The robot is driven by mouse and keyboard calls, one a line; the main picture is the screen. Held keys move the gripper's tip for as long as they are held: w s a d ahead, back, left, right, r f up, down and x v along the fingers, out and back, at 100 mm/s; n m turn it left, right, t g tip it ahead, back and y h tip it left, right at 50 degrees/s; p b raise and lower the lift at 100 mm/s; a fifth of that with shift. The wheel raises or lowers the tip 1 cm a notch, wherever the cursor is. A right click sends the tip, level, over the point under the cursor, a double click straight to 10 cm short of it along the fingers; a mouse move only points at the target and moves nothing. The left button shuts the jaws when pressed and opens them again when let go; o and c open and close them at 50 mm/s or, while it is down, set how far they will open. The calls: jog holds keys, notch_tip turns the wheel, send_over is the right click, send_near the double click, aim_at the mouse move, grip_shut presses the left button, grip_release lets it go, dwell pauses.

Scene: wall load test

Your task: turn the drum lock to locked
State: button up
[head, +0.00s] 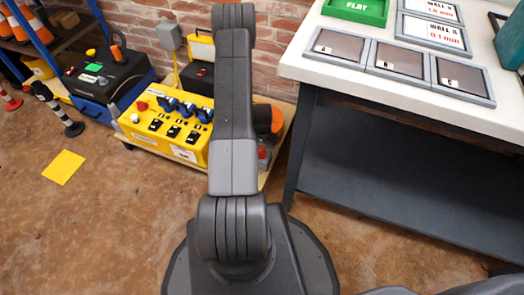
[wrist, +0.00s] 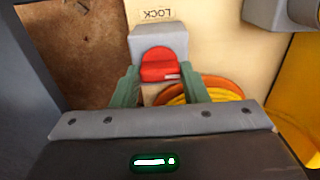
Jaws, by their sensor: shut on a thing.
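The drum lock is a red knob (wrist: 160,64) on a grey block (wrist: 158,36), seen in the wrist view below an upside-down LOCK label (wrist: 155,14). My gripper (wrist: 160,76) has its two green fingers on either side of the knob and is shut on it. The knob's pointer direction cannot be made out clearly. An orange and yellow round drum (wrist: 222,90) lies just beside and below the knob, partly behind my fingers. In the head view my arm hides the gripper and the lock.
A yellow box with switches and blue plugs (head: 165,125) stands left of my arm. A white-topped bench (head: 400,92) with several grey-framed panels stands right. A black case (head: 105,75) is at left. The brown floor in front is mostly clear, with a yellow sheet (head: 64,167).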

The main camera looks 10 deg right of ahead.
aim_at(262, 150)
dwell(0.3)
jog(key=o, duration=1)
jog(key=shift+r, duration=0.1)
notch_tip(262, 150, up, 14)
jog(key=p, duration=0.4)
jog(key=shift+f, duration=0.2)
notch_tip(262, 150, down, 14)
jog(key=b, duration=0.4)
jog(key=shift+r, duration=0.15)
